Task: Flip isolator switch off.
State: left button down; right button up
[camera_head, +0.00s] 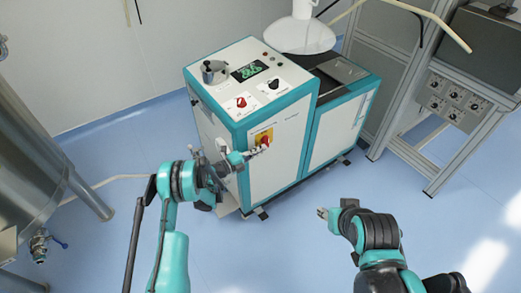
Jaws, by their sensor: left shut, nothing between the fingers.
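The isolator switch (264,136) is a red knob on a yellow plate, on the front face of the white and teal machine (289,140). My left gripper (260,150) is shut and empty, with its tips right at the lower part of the switch. I cannot tell whether the tips touch the knob, and they partly cover it. The knob's exact angle is too small to read. My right gripper (322,213) is over the floor to the right, away from the machine. Its fingers are too small to tell whether they are open or shut.
The machine's top panel has another red knob (241,102), a black knob (273,84) and a green-lit display (249,71). A steel tank (30,170) stands at the left. A grey metal frame (450,110) stands at the right. The blue floor in front is clear.

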pick_arm(q)
jog(key=shift+w+d+f, duration=0.45)
jog(key=shift+d+f, duration=0.2)
jog(key=shift+f, duration=0.1)
dwell(1.6)
jog(key=v, duration=1.2)
